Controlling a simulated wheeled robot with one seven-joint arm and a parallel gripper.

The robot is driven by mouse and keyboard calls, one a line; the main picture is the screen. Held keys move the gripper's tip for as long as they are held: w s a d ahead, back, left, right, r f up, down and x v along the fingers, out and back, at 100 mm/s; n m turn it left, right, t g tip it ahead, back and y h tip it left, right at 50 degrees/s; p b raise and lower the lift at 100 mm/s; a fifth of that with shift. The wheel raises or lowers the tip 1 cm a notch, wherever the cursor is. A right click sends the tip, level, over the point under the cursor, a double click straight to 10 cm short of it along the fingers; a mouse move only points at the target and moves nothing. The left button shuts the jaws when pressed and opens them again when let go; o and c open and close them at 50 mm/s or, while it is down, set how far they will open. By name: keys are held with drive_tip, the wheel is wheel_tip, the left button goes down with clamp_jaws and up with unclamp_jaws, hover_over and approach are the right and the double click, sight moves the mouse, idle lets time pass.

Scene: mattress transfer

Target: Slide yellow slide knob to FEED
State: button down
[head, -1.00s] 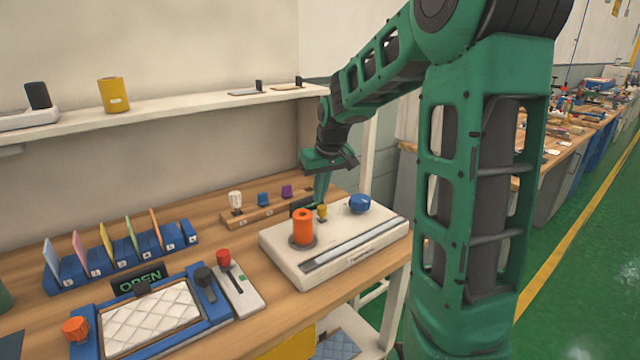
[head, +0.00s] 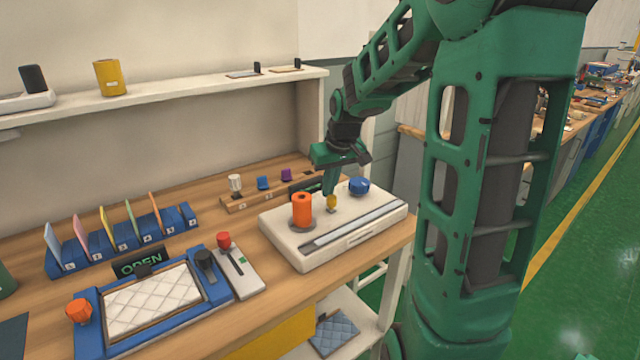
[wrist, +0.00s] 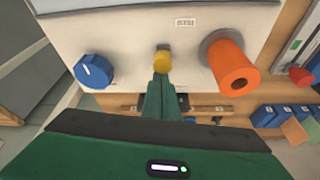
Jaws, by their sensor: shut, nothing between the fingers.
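The yellow slide knob (head: 332,203) stands upright on top of the white machine (head: 283,241), between an orange cylinder and a blue knob. It also shows in the wrist view (wrist: 164,63). My gripper (head: 329,190) is shut and empty, with its fingertips right at the knob on its far side in the head view. In the wrist view my fingertips (wrist: 161,80) are at the knob's near side and seem to touch it; I cannot tell for sure. A small label (wrist: 185,22) lies beyond the knob, too small to read.
The orange cylinder (head: 302,209) and the blue knob (head: 359,187) stand close on either side. A low wooden rack (head: 240,204) with small coloured pieces is behind the machine. A blue-framed quilted pad (head: 150,300) and a red-knobbed slider (head: 224,240) lie to the left.

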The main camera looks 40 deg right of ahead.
sight(333, 215)
drive_tip(key=shift+s, duration=0.25)
drive_tip(key=v, duration=0.9)
drive_tip(key=shift+r, duration=0.45)
drive_tip(key=shift+w+a, duration=0.1)
drive_tip(key=s+a+f+m+g, duration=0.1)
drive_tip(key=s+f, duration=0.2)
drive_tip(key=s, duration=0.6)
drive_tip(key=s+a+f+m+g, duration=0.1)
drive_tip(key=s+f+m, duration=0.1)
drive_tip(key=s, duration=0.7)
drive_tip(key=s+a+f+m+g, duration=0.1)
drive_tip(key=s+a+f, duration=0.1)
drive_tip(key=s+f, duration=0.3)
drive_tip(key=s, duration=0.4)
drive_tip(key=shift+s+m+g+y, duration=0.3)
drive_tip(key=shift+s+g+y, duration=0.05)
drive_tip(key=shift+g+y, duration=0.05)
drive_tip(key=shift+a, duration=0.1)
drive_tip(key=shift+w+f, duration=0.2)
drive_tip(key=shift+w, duration=0.45)
